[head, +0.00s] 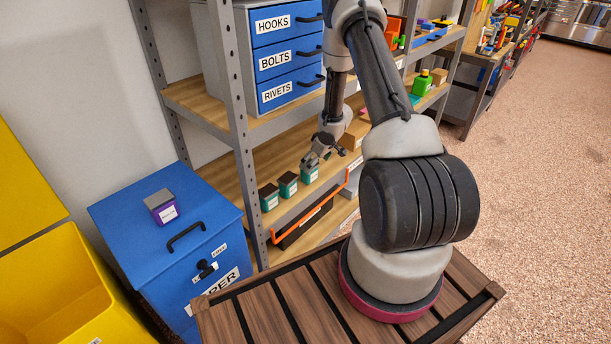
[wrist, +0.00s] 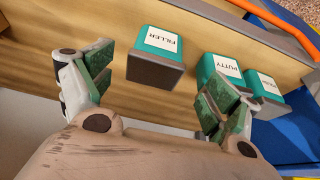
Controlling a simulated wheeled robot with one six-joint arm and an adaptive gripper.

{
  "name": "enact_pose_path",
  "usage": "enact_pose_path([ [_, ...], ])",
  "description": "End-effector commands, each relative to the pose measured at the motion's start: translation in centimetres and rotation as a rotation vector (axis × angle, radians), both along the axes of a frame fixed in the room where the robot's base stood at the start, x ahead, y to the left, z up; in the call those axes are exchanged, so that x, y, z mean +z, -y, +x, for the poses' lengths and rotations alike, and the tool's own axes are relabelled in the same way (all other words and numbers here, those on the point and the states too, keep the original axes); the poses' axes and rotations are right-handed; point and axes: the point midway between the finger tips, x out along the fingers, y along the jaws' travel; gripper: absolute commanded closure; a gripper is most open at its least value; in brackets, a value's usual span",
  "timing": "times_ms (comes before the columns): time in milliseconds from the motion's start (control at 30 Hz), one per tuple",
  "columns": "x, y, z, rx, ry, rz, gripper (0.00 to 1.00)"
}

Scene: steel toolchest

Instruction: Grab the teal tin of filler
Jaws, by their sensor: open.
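The teal tin of filler (wrist: 155,57) has a dark lid and a white label reading FILLER. It stands on the wooden shelf, between the two spread fingers of my gripper (wrist: 160,85) as the wrist view shows it, with no finger visibly touching it. In the head view the tin (head: 310,175) is the rightmost of three teal tins, just below my gripper (head: 322,158). A teal tin labelled PUTTY (wrist: 222,66) is beside it, partly hidden behind my right-hand finger. A third teal tin (wrist: 264,82) is beyond that; its label is too small to read surely.
An orange rail (head: 312,207) runs along the shelf's front edge. A grey steel upright (head: 241,140) stands left of the tins. A blue drawer cabinet (head: 285,52) sits on the shelf above. A blue chest (head: 130,220) bears a purple tin (head: 162,207).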

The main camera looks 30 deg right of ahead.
Motion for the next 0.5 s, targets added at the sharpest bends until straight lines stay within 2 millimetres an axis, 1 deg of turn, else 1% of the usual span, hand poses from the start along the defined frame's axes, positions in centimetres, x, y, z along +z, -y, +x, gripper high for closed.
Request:
enact_pose_path([
  [267, -3.1, -0.4, 1.3, -0.007, -0.003, 0.002, 0.11],
  [400, -5.1, -0.5, 2.4, -0.007, -0.003, 0.002, 0.11],
  [500, -6.3, -0.7, 2.8, -0.007, -0.003, 0.002, 0.11],
])
